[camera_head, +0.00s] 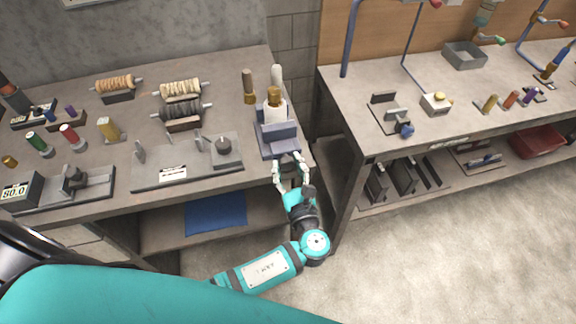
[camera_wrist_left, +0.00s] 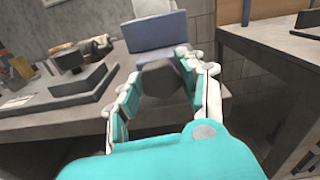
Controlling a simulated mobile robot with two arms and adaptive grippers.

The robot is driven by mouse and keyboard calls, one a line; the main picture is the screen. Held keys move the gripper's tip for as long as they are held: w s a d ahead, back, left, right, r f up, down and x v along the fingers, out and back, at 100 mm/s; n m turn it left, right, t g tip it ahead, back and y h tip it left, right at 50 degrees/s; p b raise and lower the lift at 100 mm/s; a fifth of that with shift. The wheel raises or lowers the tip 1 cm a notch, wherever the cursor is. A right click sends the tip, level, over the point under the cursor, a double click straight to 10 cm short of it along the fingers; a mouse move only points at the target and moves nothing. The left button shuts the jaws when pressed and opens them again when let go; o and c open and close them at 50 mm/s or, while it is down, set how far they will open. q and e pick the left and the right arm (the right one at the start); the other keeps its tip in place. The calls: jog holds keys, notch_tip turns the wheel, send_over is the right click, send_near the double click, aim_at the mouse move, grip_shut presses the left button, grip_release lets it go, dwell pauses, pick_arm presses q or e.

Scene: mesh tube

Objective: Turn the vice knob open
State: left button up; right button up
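The vice (camera_head: 277,138) has blue-grey jaws and stands at the front right corner of the left workbench. Its jaw block (camera_wrist_left: 155,33) also shows in the left wrist view. The dark, faceted vice knob (camera_wrist_left: 162,80) faces me at the front of the vice. My left gripper (camera_head: 290,160) reaches up to the bench edge at the vice. In the left wrist view its two fingers (camera_wrist_left: 160,82) are apart, one on each side of the knob. I cannot tell whether they touch it. In the head view the gripper hides most of the knob. My right gripper is not in view.
On the left bench, a grey fixture plate (camera_head: 188,163), spools (camera_head: 181,88) and small coloured cylinders stand left of the vice. A second bench (camera_head: 345,135) is to the right, across a narrow gap. A blue mat (camera_head: 216,215) lies on the lower shelf.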

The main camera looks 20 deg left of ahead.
pick_arm(q)
jog(key=c, duration=0.6)
jog(key=shift+f, duration=0.1)
jog(key=n+b, duration=0.3)
jog(key=n, duration=0.2)
jog(key=shift+f, duration=0.1)
jog(key=shift+n+b, duration=0.65)
jog(key=shift+n, duration=0.35)
